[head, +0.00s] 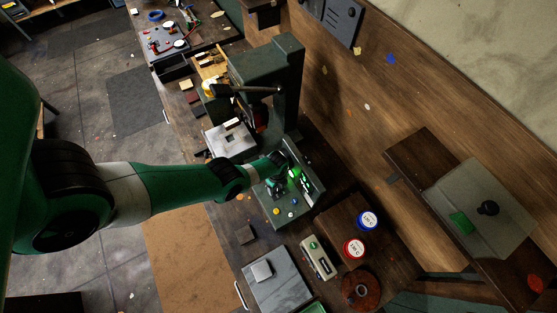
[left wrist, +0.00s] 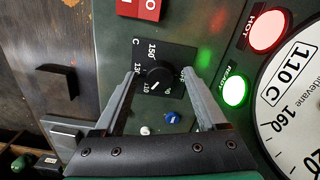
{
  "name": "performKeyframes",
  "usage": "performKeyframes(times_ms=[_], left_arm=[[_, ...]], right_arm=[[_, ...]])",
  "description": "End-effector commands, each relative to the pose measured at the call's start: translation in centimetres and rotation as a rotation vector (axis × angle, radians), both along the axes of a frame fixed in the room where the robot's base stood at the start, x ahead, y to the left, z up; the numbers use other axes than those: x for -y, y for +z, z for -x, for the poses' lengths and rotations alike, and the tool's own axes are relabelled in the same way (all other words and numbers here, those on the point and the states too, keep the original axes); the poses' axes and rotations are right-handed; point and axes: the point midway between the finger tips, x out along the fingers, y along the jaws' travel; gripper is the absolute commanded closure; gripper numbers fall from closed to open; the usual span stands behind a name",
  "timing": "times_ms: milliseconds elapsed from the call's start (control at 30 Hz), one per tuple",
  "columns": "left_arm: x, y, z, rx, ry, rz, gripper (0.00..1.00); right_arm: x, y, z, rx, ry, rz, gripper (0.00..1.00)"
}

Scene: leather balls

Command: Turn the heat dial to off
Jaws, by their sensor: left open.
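The heat dial is a round black knob (left wrist: 158,76) on a black square plate (left wrist: 180,52) with white numbers, including 150, 130 and 110, in the left wrist view. A white mark on the knob points down and left, near 110. My left gripper (left wrist: 160,80) is open, one finger on each side of the knob. I cannot tell whether the fingers touch it. In the head view my left gripper (head: 277,172) is over the green machine (head: 280,208), and my wrist hides the dial. My right gripper is not in view.
A tall green press (head: 270,80) stands behind the machine. Red-lidded (head: 354,249) and blue-lidded (head: 367,220) tins stand nearby.

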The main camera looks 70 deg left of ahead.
Motion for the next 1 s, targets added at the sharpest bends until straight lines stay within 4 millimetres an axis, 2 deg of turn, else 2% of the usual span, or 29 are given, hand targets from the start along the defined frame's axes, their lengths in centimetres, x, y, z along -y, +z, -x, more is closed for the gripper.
performKeyframes(times_ms=[67,467,767,1000], left_arm=[[0.01,0.06,-0.03,0.000,0.000,0.000,0.26],[0.02,0.06,-0.03,0.000,-0.001,0.000,0.98],[0.03,0.06,-0.04,0.000,0.012,0.000,1.00],[0.03,0.06,-0.04,0.000,0.099,0.000,1.00]], right_arm=[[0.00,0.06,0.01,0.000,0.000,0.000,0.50],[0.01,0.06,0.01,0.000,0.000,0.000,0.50],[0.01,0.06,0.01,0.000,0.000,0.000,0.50],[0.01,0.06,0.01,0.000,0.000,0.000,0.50]])
